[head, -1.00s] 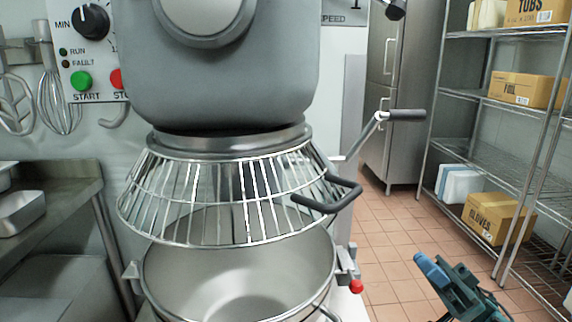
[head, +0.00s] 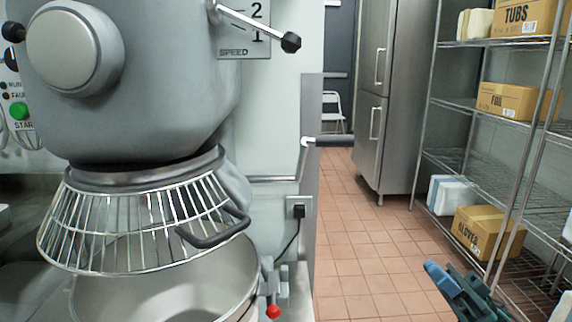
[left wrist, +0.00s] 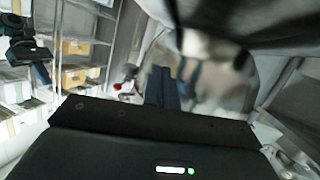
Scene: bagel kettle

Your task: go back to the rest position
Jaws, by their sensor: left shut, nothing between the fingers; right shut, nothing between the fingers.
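My right gripper (head: 452,283) shows at the lower right of the head view, over the tiled floor, shut with nothing in it. It is well to the right of the mixer and touches nothing that I can see. My left gripper is outside the head view. In the left wrist view its fingers (left wrist: 162,88) are together, with nothing between them. The background of that view is blurred.
A large grey mixer (head: 150,120) with a wire guard (head: 140,225) over a steel bowl (head: 180,285) stands at left. A wire shelf rack (head: 490,165) with boxes is at right. Tiled floor (head: 350,235) between them is free, back to a steel fridge (head: 390,100).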

